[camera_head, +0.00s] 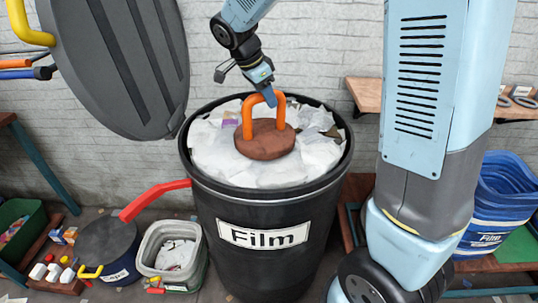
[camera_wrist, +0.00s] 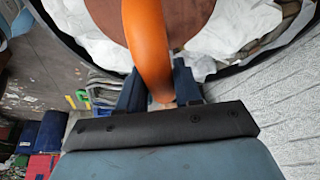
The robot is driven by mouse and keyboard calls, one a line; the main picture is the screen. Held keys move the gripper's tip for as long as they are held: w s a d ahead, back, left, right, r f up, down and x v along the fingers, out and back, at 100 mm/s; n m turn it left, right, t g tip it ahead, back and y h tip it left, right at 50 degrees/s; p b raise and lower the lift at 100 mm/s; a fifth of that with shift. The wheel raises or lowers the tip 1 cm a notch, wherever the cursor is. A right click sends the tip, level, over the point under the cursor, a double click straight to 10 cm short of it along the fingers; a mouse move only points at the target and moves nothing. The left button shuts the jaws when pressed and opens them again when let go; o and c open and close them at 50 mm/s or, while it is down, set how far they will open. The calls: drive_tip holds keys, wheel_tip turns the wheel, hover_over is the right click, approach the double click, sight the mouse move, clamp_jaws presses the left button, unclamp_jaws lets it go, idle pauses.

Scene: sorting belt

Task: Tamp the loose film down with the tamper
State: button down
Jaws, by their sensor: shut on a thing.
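The tamper is a brown round block (camera_head: 265,141) with an orange loop handle (camera_head: 249,116). It rests on white loose film (camera_head: 208,146) that fills a black bin labelled Film (camera_head: 263,235) nearly to its rim. My gripper (camera_head: 269,97) comes from above and is shut on the top of the handle. In the wrist view the orange handle (camera_wrist: 150,45) runs between my blue fingers (camera_wrist: 158,90), with the brown block (camera_wrist: 108,18) and white film (camera_wrist: 285,22) behind it. The tamper's underside is hidden.
A large dark lid (camera_head: 120,65) stands raised at the left. A red lever (camera_head: 150,197) juts from the bin's left side. A small caps bin (camera_head: 107,246) and a grey tub (camera_head: 172,250) stand left. Blue bins (camera_head: 505,190) and a wooden shelf (camera_head: 365,93) are right.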

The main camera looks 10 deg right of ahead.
hover_over(269, 132)
drive_tip(key=shift+a+f, duration=0.15)
drive_tip(key=shift+f, duration=1.3)
drive_tip(key=shift+a+f, duration=0.1)
drive_tip(key=shift+f, duration=1.3)
drive_tip(key=shift+w+r, duration=0.1)
drive_tip(key=shift+r, duration=2.2)
drive_tip(key=shift+f, duration=0.15)
drive_tip(key=shift+f, duration=4.8)
drive_tip(key=shift+r, duration=2.4)
